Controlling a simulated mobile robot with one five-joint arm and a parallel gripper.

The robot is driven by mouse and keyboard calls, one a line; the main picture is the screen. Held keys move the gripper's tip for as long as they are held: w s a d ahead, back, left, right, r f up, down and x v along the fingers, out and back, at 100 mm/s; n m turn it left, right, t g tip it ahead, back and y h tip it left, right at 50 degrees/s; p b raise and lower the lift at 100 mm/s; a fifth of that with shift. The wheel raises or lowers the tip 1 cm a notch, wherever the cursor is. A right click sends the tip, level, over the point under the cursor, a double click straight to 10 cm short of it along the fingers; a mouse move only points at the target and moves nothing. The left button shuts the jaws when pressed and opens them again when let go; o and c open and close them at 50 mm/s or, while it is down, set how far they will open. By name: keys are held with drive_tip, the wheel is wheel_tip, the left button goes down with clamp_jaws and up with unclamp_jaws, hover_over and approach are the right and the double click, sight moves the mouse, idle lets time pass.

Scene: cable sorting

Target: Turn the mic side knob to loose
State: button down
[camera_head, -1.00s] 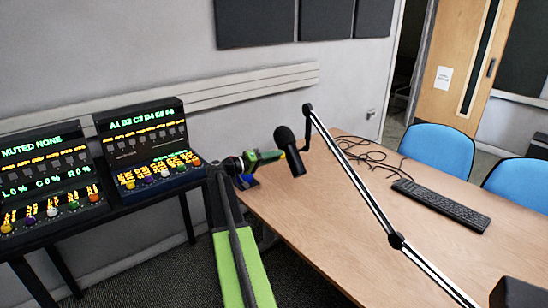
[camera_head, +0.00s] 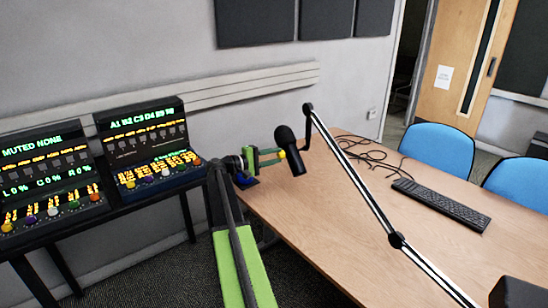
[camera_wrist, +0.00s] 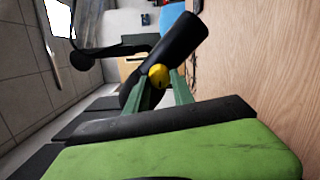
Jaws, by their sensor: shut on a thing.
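The black microphone (camera_head: 290,150) hangs from the boom arm (camera_head: 352,174) above the table's left end. In the wrist view the microphone (camera_wrist: 182,42) lies slanted across the upper middle. Its yellow side knob (camera_wrist: 159,76) faces the wrist camera, and a small yellow spot of it shows in the head view (camera_head: 281,154). My gripper (camera_wrist: 160,84) is shut on the knob, with one green finger on each side of it. In the head view my gripper (camera_head: 276,155) reaches the microphone from the left. The fingertips are small there.
Two mixer consoles (camera_head: 150,145) with coloured knobs stand on a black stand at left. A keyboard (camera_head: 441,203) and loose cables (camera_head: 365,155) lie on the wooden table (camera_head: 330,235). Blue chairs (camera_head: 437,147) stand behind it. The boom arm crosses right of the microphone.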

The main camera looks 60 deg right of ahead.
idle(0.4)
drive_tip(key=c, duration=1.1)
unclamp_jaws()
drive_tip(key=p+v, duration=0.1)
drive_tip(key=v, duration=1.6)
drive_tip(key=shift+w+a, duration=0.15)
